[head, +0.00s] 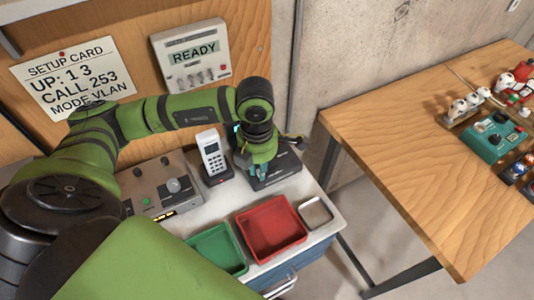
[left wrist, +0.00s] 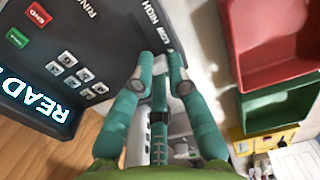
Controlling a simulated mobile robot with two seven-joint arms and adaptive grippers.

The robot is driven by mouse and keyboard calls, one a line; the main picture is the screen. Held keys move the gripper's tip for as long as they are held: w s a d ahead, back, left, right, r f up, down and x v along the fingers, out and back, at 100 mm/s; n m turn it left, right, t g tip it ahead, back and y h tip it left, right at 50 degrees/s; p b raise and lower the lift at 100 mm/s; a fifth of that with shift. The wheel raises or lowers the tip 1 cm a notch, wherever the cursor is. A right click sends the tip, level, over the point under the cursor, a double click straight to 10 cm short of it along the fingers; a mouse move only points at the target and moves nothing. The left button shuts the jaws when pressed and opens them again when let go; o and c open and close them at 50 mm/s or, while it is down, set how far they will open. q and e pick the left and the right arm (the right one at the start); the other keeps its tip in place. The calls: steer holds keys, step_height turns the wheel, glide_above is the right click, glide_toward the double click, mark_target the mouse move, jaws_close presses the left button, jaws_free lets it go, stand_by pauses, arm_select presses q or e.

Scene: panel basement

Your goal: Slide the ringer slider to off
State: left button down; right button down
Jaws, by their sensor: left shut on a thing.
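The dark desk phone (head: 284,166) sits on the white cabinet top, partly hidden under my left gripper (head: 262,168). In the left wrist view the phone (left wrist: 100,40) shows its keys, its screen and part of a ringer label (left wrist: 87,10), with HIGH and LOW marks at its edge. My left gripper (left wrist: 163,80) has its teal fingers closed together at that edge, beside the LOW mark. The ringer slider itself is hidden at the fingertips, so its position cannot be told. My right gripper is in neither view.
A cordless handset (head: 211,155) and a grey control box (head: 155,187) stand left of the phone. A red tray (head: 271,255), a green tray (head: 217,232) and a small metal dish (head: 316,212) lie in front. A wooden table (head: 400,140) stands right.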

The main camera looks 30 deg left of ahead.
arm_select(q)
steer(key=shift+a, duration=0.1)
steer(key=c, duration=1.2)
jaws_free()
steer(key=shift+s, duration=0.1)
steer(key=shift+s+a, duration=0.1)
steer(key=shift+a, duration=0.05)
steer(key=shift+r, duration=0.25)
step_height(320, 180, up, 12)
steer(key=shift+f, duration=0.25)
